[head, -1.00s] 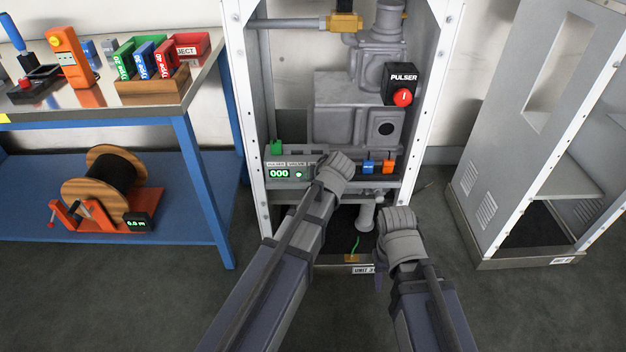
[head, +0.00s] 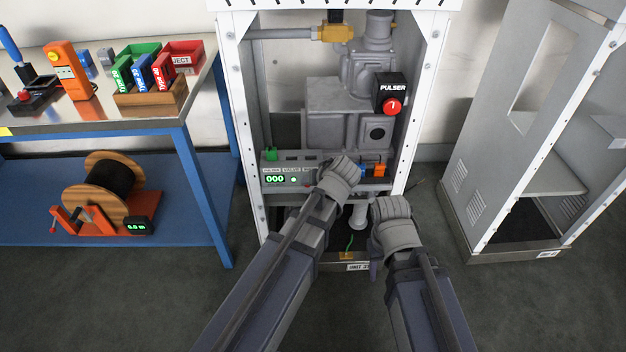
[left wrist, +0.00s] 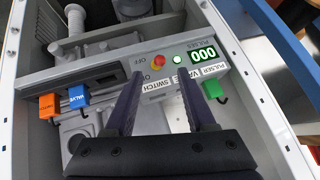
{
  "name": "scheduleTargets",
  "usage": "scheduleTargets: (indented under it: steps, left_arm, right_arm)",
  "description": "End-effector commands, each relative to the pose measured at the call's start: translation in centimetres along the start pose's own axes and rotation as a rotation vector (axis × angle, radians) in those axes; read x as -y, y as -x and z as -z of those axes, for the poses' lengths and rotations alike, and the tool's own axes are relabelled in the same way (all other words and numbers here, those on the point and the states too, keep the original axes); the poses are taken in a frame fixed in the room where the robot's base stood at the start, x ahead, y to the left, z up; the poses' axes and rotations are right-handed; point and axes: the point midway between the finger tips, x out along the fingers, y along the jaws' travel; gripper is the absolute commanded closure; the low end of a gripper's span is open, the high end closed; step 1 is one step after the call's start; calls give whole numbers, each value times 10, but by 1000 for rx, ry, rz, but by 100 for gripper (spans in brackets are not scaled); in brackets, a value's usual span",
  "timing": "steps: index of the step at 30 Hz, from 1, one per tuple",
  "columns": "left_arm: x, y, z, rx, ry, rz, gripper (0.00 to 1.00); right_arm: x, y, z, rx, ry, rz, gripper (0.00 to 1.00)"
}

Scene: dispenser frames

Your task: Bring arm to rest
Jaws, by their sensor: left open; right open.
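My left gripper (left wrist: 163,100) shows in the left wrist view with its two dark fingers spread apart and nothing between them. It is in front of the grey control panel (left wrist: 112,77) of the open white cabinet. In the head view its wrist (head: 340,178) covers part of that panel, and its fingers are hidden. My right gripper (head: 392,212) is lower and to the right, at the front of the cabinet (head: 228,110). It is open; its fingertips are mostly hidden behind its own wrist, and no held object shows.
The panel carries a green 000 display (head: 275,179), a red knob (left wrist: 157,60), and blue (left wrist: 78,95) and orange (left wrist: 50,104) blocks. A black PULSER box (head: 389,91) is above. A workbench (head: 190,120) stands left, another cabinet (head: 480,170) right. Floor between is clear.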

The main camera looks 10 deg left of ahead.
Motion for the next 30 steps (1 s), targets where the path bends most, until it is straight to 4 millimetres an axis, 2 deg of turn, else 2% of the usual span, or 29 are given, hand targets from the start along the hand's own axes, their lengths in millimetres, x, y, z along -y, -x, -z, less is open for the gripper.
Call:
scheduleTargets:
  steps: [8,11,14,18,21,27,28,30]
  left_arm:
    - [0,0,0,0,0,0,45]
    - [-2,3,-10,27,-21,-9,45]
    - [-8,16,-44,120,-103,-41,45]
    - [-20,44,-108,303,-281,-132,45]
    - [-26,66,-147,415,-405,-210,45]
    - [-32,112,-213,595,-637,-380,45]
    - [-30,121,-200,593,-633,-377,45]
    - [-26,131,-188,589,-628,-372,45]
  right_arm:
    - [0,0,0,0,0,0,50]
    - [0,0,0,0,0,0,50]
    - [0,0,0,0,0,0,50]
    - [0,0,0,0,0,0,50]
    - [0,0,0,0,0,0,50]
    - [0,0,0,0,0,0,50]
    - [-1,15,-1,0,0,0,50]
    - [-3,31,-2,0,0,0,50]
